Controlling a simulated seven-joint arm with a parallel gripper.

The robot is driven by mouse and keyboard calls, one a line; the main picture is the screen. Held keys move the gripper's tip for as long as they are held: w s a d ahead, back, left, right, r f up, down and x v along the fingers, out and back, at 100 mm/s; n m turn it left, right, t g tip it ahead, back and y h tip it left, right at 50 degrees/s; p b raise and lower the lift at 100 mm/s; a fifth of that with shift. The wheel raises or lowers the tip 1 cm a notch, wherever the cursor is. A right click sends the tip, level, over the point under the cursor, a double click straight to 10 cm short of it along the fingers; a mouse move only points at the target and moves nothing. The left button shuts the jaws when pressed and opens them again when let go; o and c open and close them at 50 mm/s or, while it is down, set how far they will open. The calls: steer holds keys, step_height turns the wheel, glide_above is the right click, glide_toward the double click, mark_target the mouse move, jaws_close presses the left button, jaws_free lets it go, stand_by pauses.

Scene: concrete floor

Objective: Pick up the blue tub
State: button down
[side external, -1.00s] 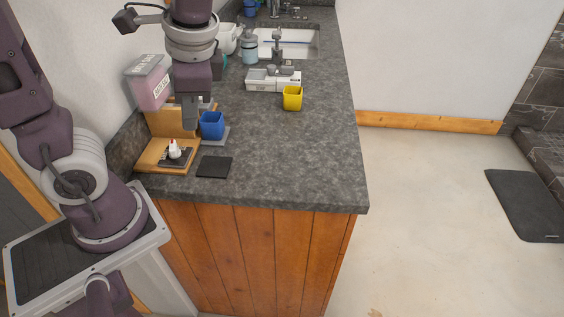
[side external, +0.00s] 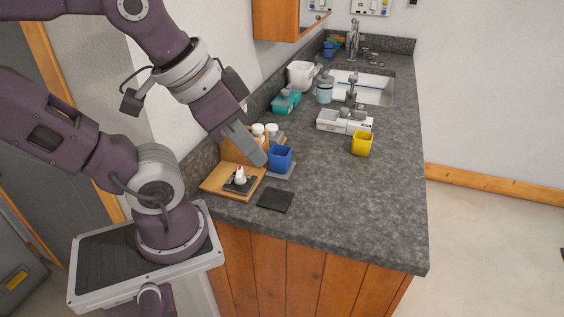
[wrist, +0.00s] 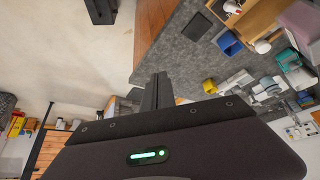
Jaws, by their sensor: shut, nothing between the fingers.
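The blue tub (side external: 280,158) stands upright on a small grey mat (side external: 285,174) on the counter, beside the wooden stand. It also shows at the upper right of the wrist view (wrist: 229,43). My gripper (side external: 259,158) is shut and empty, tilted down to the right. Its tips appear just left of the tub in the side view, but the wrist view shows the tub well off to the side of the fingers (wrist: 157,90). I see no contact with the tub, and I cannot tell the exact gap.
A wooden stand (side external: 217,184) holds a small white figure (side external: 240,175). A black mat (side external: 275,200) lies in front. A yellow tub (side external: 362,143), a white box (side external: 344,121) and a sink (side external: 372,88) are farther right and back. The counter's front right is clear.

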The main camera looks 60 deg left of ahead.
stand_by(0.3)
steer(key=c, duration=0.6)
jaws_free()
steer(key=shift+o, duration=0.2)
steer(key=m+g, duration=0.5)
steer(key=m, duration=0.4)
glide_toward(280, 152)
steer(key=d, duration=0.4)
steer(key=shift+g, duration=0.3)
steer(key=f, duration=0.2)
steer(key=a+f, duration=0.1)
steer(key=f, duration=0.5)
steer(key=shift+s+a+f, duration=0.1)
steer(key=shift+s+a, duration=0.2)
steer(key=shift+a, duration=0.1)
